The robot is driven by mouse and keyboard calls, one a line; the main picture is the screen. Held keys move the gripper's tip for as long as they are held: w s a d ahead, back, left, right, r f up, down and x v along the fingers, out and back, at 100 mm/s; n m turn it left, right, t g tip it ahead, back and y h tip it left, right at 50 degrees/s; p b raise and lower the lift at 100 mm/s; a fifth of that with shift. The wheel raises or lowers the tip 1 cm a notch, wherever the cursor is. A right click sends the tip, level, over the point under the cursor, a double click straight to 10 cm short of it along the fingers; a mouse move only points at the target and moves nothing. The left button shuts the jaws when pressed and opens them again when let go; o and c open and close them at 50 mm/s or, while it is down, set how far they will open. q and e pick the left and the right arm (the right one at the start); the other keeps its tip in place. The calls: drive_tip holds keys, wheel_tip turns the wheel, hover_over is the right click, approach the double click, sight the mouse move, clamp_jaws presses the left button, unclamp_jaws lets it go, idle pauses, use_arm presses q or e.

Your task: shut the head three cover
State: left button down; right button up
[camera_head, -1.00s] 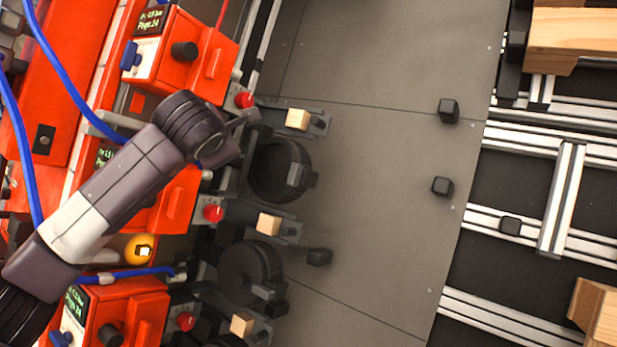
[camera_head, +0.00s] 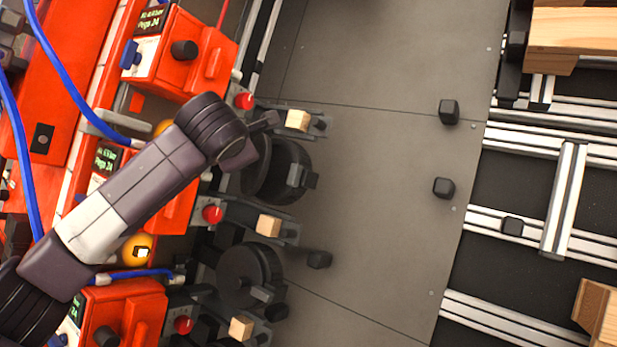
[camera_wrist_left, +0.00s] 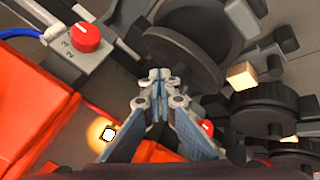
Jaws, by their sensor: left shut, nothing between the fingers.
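Several red heads stand in a column at the left in the head view: an upper one (camera_head: 190,65), a middle one (camera_head: 178,205) partly behind my arm, and a lower one (camera_head: 130,310). I cannot tell which is head three or make out its cover with certainty. Dark round wheels (camera_head: 250,275) sit beside the heads; a large dark disc (camera_wrist_left: 190,40) shows in the left wrist view. My left gripper (camera_wrist_left: 160,82) is shut and empty, with its tips in front of that disc; contact cannot be told. In the head view my wrist hides most of it. My right gripper is not in view.
Blue hoses (camera_head: 62,70) run along the left. Red knobs (camera_head: 212,214) and pale wooden blocks (camera_head: 268,225) line the heads' right side. A lit yellow lamp (camera_head: 137,250) is below my arm. The grey floor plate (camera_head: 370,130) is mostly clear, with small black blocks.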

sight(264, 156)
use_arm(q)
drive_tip(key=shift+w+d+f+b, duration=0.1)
drive_tip(key=shift+d+f+b, duration=0.15)
drive_tip(key=shift+d, duration=0.4)
drive_tip(key=shift+s+d+f+b, duration=0.1)
drive_tip(key=shift+d+f+b, duration=0.1)
drive_tip(key=shift+d, duration=0.45)
drive_tip(key=shift+w+d+f+b, duration=0.1)
drive_tip(key=shift+d+f+b, duration=0.15)
drive_tip(key=shift+d, duration=0.5)
drive_tip(key=shift+s+d+r+b, duration=0.15)
drive_tip(key=shift+s+b, duration=0.35)
drive_tip(key=shift+b, duration=0.4)
drive_tip(key=s+a+r+b, duration=0.2)
drive_tip(key=s+a+r, duration=0.1)
drive_tip(key=s+a, duration=0.1)
drive_tip(key=shift+s+r+b, duration=0.25)
drive_tip(key=shift+s+b, duration=0.1)
drive_tip(key=shift+s, duration=0.25)
